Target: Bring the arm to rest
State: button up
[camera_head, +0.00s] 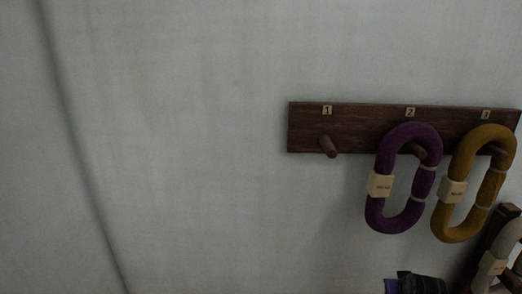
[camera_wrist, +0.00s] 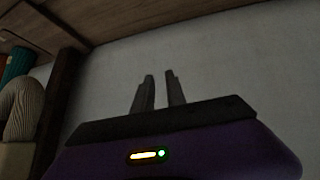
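My gripper (camera_wrist: 158,84) shows in the wrist view, with two dark fingers standing a small gap apart and nothing between them. Its purple housing has a lit orange and green indicator. In the head view the dark, purple-edged shape at the bottom (camera_head: 416,285) seems to be part of my arm; the fingers cannot be made out there. It is below the hanging skeins and apart from them in the picture.
A dark wooden rack (camera_head: 362,116) on the grey wall has numbered pegs. Peg 1 (camera_head: 328,146) is bare. A purple skein (camera_head: 384,213) hangs at 2, a mustard skein (camera_head: 463,162) at 3. A pale skein (camera_head: 487,273) is by a wooden post (camera_head: 488,252). The wall at left is clear.

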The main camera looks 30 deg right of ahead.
jog(key=s+a+r+n+t, duration=0.1)
jog(key=s+a+r+t, duration=0.2)
jog(key=a, duration=0.7)
jog(key=s+a+r+n+t, duration=0.1)
jog(key=s+a+r+t, duration=0.2)
jog(key=a, duration=0.6)
jog(key=s+a+r+n+t, duration=0.1)
jog(key=a+r+t, duration=0.3)
jog(key=a, duration=0.6)
jog(key=s+a+r+n+y, duration=0.2)
jog(key=s+a+r+y, duration=0.1)
jog(key=s+a, duration=0.5)
jog(key=s+a+r+n+y, duration=0.2)
jog(key=s+a+r+y, duration=0.1)
jog(key=s+a, duration=0.5)
jog(key=shift+s+r, duration=0.6)
jog(key=shift+s, duration=0.3)
jog(key=shift+a, duration=0.1)
